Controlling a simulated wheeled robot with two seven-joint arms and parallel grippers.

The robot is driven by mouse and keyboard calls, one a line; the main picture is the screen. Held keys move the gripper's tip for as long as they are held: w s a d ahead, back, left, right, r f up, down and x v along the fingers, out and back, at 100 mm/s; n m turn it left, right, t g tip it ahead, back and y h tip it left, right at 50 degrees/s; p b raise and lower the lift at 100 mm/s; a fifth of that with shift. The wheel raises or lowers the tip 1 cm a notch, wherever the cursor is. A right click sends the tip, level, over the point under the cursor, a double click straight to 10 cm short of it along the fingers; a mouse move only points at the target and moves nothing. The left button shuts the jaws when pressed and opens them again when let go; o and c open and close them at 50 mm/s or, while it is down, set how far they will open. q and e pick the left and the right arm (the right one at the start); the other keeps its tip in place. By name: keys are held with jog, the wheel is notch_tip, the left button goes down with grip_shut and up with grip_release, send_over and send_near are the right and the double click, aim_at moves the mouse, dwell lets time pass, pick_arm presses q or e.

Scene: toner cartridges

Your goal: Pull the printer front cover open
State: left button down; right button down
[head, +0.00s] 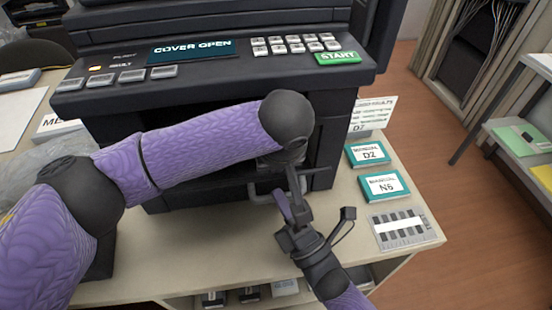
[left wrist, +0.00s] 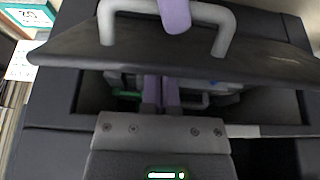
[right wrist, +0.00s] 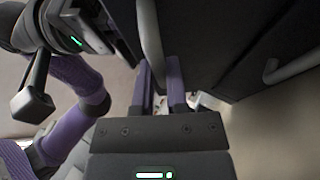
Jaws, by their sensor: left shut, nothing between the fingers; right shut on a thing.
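The dark printer (head: 330,75) stands on the table, and its display (head: 190,52) reads "COVER OPEN". Its front cover (left wrist: 70,48) stands tilted out, with a gap behind it, in the left wrist view. The cover's pale handle (left wrist: 226,30) also shows in the head view (head: 262,192). My right gripper (head: 283,205) is shut on the handle; its fingers (right wrist: 158,88) flank the bar in the right wrist view. My left gripper (left wrist: 160,95) is shut and empty, its fingers pointing into the opening.
Teal-and-white boxes labelled D2 (head: 368,153) and N6 (head: 384,186) and a grey slotted panel (head: 405,228) lie on the table (head: 190,265) right of the printer. A shelf rack (head: 520,130) stands at the far right. Bare tabletop lies before the printer.

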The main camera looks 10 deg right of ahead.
pick_arm(q)
jog(key=shift+s+f, duration=0.35)
jog(key=shift+s, duration=0.1)
pick_arm(e)
jog(key=shift+w, duration=0.15)
pick_arm(q)
jog(key=shift+w+f, duration=0.1)
jog(key=shift+w, duration=0.05)
pick_arm(e)
jog(key=c, duration=0.6)
grip_release()
jog(key=shift+w, duration=0.1)
jog(key=shift+c, duration=0.2)
